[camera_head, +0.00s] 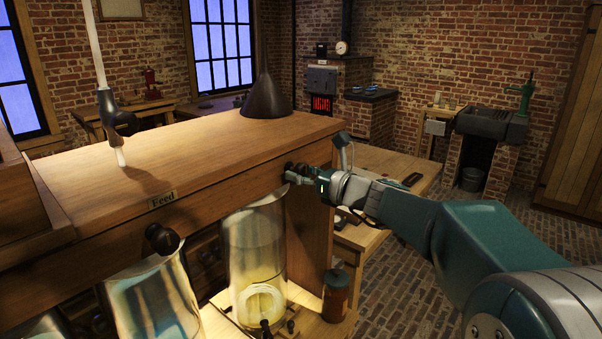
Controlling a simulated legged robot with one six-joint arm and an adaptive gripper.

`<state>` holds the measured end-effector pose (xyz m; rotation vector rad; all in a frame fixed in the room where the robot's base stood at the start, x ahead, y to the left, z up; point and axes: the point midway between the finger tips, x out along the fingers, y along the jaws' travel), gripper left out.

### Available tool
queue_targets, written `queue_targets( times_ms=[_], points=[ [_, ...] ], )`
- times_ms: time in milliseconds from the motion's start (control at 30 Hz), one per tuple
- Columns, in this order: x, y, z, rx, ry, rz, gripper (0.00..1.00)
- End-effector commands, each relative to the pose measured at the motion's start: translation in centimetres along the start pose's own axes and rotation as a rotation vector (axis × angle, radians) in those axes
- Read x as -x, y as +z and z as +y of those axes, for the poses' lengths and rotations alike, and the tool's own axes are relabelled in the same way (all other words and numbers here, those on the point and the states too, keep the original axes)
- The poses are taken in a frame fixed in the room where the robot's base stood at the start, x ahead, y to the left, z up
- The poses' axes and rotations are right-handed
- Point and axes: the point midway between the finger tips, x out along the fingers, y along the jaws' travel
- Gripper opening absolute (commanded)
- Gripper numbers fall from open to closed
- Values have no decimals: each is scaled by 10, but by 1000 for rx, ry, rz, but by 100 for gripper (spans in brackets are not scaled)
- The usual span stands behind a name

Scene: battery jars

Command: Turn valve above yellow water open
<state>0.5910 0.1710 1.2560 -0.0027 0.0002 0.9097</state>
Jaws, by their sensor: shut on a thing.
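A glass jar with yellow water (257,262) stands under the right end of the wooden cabinet top. A dark valve knob (290,170) sits on the cabinet front just above and right of this jar. My gripper (297,176) reaches in from the right and is shut on that knob, hiding most of it. How far the valve is turned cannot be told. Another dark knob (163,238) sits on the front to the left, above a second glass jar (152,300).
A "Feed" label (162,200) is on the cabinet front. A reddish-brown jar (336,295) is below my gripper. A workbench (385,175) lies behind my arm. Brick floor is open at right.

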Motion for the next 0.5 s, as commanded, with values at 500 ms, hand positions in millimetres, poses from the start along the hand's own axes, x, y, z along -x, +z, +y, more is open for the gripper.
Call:
queue_targets(
  times_ms=[500],
  points=[
    [0,1,-1,214,-3,0,5]
  ],
)
